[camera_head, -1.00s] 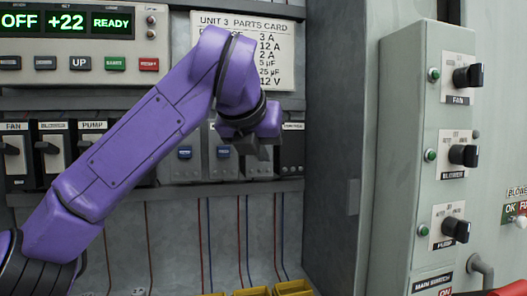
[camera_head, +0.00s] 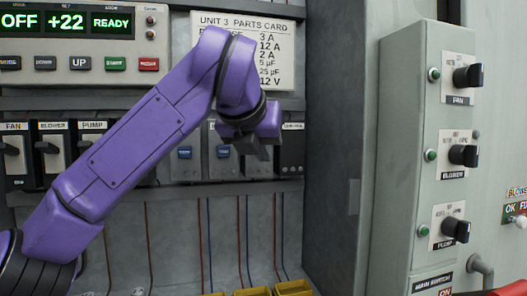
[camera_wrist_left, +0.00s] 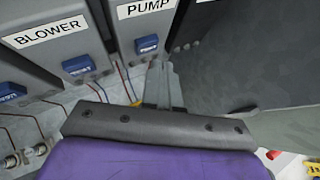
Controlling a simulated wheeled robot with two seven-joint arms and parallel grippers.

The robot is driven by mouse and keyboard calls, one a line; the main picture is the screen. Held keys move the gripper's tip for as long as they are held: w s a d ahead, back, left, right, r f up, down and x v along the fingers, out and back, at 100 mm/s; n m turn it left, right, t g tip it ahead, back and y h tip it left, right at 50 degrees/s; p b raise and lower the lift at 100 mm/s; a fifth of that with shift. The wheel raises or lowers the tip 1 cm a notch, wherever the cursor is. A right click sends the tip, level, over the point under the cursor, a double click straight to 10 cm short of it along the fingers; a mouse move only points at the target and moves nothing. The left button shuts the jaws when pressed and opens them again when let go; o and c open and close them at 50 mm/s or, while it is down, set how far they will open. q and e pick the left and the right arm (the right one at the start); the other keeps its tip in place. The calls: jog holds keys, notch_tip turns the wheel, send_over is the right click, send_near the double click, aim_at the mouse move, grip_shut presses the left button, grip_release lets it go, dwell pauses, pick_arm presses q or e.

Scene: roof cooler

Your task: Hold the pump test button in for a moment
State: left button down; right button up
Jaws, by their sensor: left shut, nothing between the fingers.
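In the left wrist view, the blue pump test button (camera_wrist_left: 147,44) sits on the front of the grey module under the PUMP label (camera_wrist_left: 147,8). My left gripper (camera_wrist_left: 161,66) is shut and empty, its tips just below and right of the button in that view. I see no contact, but cannot judge the depth. In the head view, my left gripper (camera_head: 262,152) is in front of the module row and hides the pump module's button.
The blower module's blue button (camera_wrist_left: 78,65) is left of the pump one. The parts card (camera_head: 275,60) is above the modules, a rail and wires below. A cabinet side wall (camera_head: 335,150) and a switch box (camera_head: 400,160) with black knobs stand right.

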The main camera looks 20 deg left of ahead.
pick_arm(q)
jog(key=shift+w+a, duration=0.1)
jog(key=shift+w+a, duration=0.15)
jog(key=shift+w, duration=0.05)
jog(key=shift+w+a, duration=0.25)
jog(key=shift+w, duration=0.1)
dwell(0.8)
jog(key=shift+s, duration=0.1)
dwell(2.7)
jog(key=shift+s+d, duration=0.45)
jog(key=shift+s, duration=0.1)
jog(key=shift+s+d, duration=0.1)
jog(key=shift+s, duration=0.05)
